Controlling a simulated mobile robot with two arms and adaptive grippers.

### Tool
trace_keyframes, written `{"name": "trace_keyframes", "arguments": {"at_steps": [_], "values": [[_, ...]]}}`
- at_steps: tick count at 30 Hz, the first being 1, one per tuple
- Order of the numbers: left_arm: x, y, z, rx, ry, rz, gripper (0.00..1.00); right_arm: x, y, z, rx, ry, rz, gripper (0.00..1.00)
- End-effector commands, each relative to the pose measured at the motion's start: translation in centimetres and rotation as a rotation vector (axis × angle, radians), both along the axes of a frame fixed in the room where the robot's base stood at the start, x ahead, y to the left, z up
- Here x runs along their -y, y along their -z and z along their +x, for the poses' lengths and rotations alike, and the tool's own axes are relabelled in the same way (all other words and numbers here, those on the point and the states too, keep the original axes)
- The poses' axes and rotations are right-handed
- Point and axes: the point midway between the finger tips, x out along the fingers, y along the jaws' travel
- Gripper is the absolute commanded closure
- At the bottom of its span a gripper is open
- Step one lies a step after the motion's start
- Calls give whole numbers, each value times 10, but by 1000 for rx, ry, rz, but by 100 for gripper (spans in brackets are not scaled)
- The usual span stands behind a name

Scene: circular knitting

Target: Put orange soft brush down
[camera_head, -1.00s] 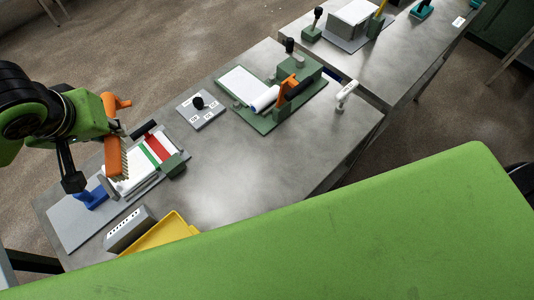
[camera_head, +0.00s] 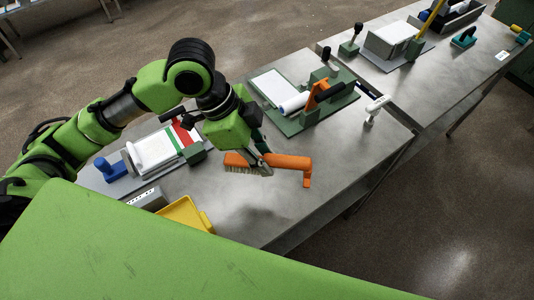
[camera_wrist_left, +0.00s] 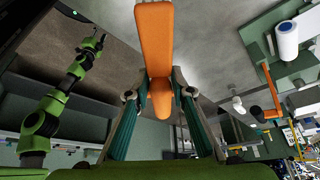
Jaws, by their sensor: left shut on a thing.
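My left gripper (camera_head: 262,168) is shut on the orange soft brush (camera_head: 288,161) and holds it over the near part of the steel table. The brush lies across the picture, its pale bristles facing down at the left and its handle end bent down at the right. I cannot tell whether it touches the table. In the left wrist view the orange brush (camera_wrist_left: 155,38) sticks out between the two fingers of my left gripper (camera_wrist_left: 158,94). A green arm at the left of that view seems to be my right arm; its gripper (camera_wrist_left: 93,45) is small and unclear.
The steel table (camera_head: 250,205) is bare around the brush. A yellow tray (camera_head: 186,214) and a grey block (camera_head: 147,200) stand at the near left. The green roller stand (camera_head: 310,118) is behind, with a white-handled tool (camera_head: 376,106) to its right.

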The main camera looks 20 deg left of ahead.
Motion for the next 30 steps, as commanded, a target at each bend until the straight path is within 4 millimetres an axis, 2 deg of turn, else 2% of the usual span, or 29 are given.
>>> {"name": "trace_keyframes", "arguments": {"at_steps": [5, 14, 19, 22, 30], "values": [[-1, 8, 10, -2, 60, 3, 100, 0, 0, -2, -3, 0, -1, 60], [-25, 38, 77, -4, 57, 3, 100, 0, -11, -14, -21, 0, -2, 60], [-34, 71, 104, -4, 58, 3, 100, 0, -15, -14, -21, 0, -2, 60], [-39, 85, 115, -3, 59, 4, 100, 0, -17, -14, -20, 0, -1, 60], [-43, 105, 130, -2, 61, 5, 100, 0, -19, -12, -17, 1, -1, 60]]}}
